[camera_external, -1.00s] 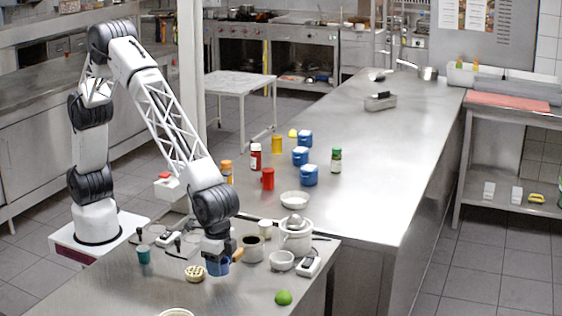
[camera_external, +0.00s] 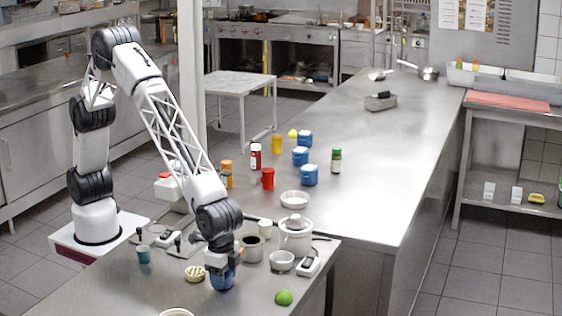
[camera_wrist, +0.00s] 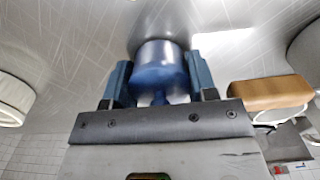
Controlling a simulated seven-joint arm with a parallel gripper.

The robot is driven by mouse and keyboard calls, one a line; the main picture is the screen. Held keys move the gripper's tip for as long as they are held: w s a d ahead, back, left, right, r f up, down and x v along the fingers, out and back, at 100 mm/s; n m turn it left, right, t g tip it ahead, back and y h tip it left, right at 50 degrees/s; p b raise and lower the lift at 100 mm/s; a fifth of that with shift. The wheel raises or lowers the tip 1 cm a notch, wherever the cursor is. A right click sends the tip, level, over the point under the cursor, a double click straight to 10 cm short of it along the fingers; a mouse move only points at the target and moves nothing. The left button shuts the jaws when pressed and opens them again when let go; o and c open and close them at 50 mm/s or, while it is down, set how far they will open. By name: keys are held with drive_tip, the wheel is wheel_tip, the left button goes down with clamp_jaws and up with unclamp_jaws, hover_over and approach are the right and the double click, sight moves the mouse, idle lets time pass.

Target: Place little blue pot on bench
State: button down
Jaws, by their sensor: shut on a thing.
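The little blue pot (camera_external: 222,282) is at the near metal bench (camera_external: 130,285), under my gripper (camera_external: 221,264). In the wrist view, the blue pot (camera_wrist: 160,64) sits between the two blue fingers of my gripper (camera_wrist: 158,84), which is shut on it. Its upper part is partly hidden by the gripper in the external view. Its base is at or just above the bench top; I cannot tell if it touches.
A waffle-like disc (camera_external: 195,273) lies left of the pot. A dark-filled mug (camera_external: 253,249), a white bowl (camera_external: 281,262) and a lidded white pot (camera_external: 295,235) stand to the right. A green lime (camera_external: 284,297) lies front right.

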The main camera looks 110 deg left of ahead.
drive_tip(key=shift+f, duration=0.15)
drive_tip(key=shift+c, duration=2.1)
unclamp_jaws()
wheel_tip(320, 180, up, 12)
drive_tip(key=shift+r, duration=0.1)
drive_tip(key=shift+a, duration=0.1)
